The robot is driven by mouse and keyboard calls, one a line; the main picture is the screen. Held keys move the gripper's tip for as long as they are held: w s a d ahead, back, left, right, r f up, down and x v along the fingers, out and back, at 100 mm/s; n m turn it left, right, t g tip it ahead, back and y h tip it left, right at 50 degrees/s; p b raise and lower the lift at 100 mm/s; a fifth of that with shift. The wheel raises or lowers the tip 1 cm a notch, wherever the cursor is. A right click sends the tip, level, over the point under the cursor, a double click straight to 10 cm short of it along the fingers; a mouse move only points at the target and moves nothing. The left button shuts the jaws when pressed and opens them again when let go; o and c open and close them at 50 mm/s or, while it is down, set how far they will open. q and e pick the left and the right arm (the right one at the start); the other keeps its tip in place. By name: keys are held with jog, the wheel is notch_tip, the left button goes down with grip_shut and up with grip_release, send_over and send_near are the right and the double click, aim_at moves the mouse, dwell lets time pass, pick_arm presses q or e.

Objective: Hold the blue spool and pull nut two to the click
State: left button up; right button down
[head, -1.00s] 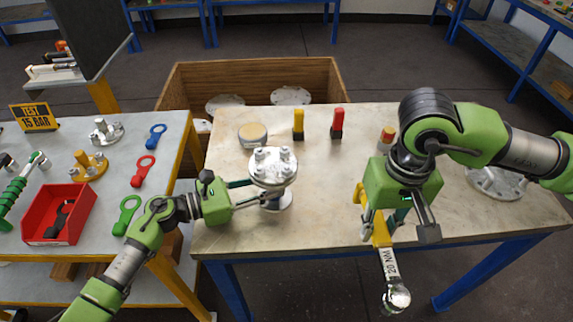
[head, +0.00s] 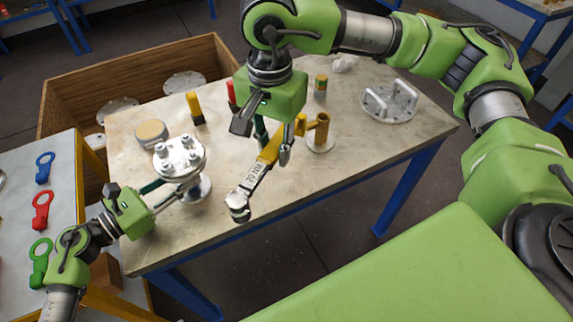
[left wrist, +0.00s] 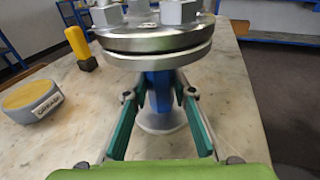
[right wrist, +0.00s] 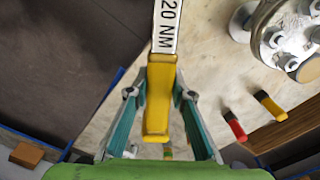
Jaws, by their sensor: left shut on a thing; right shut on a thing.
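The blue spool (left wrist: 158,88) stands upright on the table under a pair of grey flanges (head: 180,156) with several bolts and nuts on top. Which nut is number two I cannot tell. My left gripper (head: 178,192) is shut on the spool below the flanges; its fingers lie either side of the blue body in the left wrist view (left wrist: 158,98). My right gripper (head: 274,142) is shut on the yellow handle of a torque wrench (right wrist: 160,98) marked 20 NM. The wrench head (head: 238,206) hangs near the table's front edge, right of the flanges and apart from them.
A round tin (head: 151,132), a yellow marker (head: 195,108) and a red marker (head: 232,92) stand behind the spool. A brass flanged part (head: 319,134) and a handled grey flange (head: 390,101) are to the right. A wooden crate (head: 60,95) stands behind the table.

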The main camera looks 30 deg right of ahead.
jog(key=w+a+r+m, duration=0.3)
jog(key=w+r+m, duration=0.3)
jog(key=m, duration=0.6)
pick_arm(q)
jog(key=shift+w, duration=0.1)
pick_arm(e)
jog(key=shift+s+d+f, duration=0.1)
jog(key=shift+s+f, duration=0.15)
jog(key=shift+f, duration=0.35)
jog(key=shift+s+d+f, duration=0.1)
jog(key=shift+s+f, duration=0.2)
jog(key=shift+f, duration=0.35)
jog(key=shift+s+f, duration=0.25)
jog(key=shift+f, duration=0.35)
jog(key=shift+f, duration=0.2)
jog(key=shift+f, duration=1)
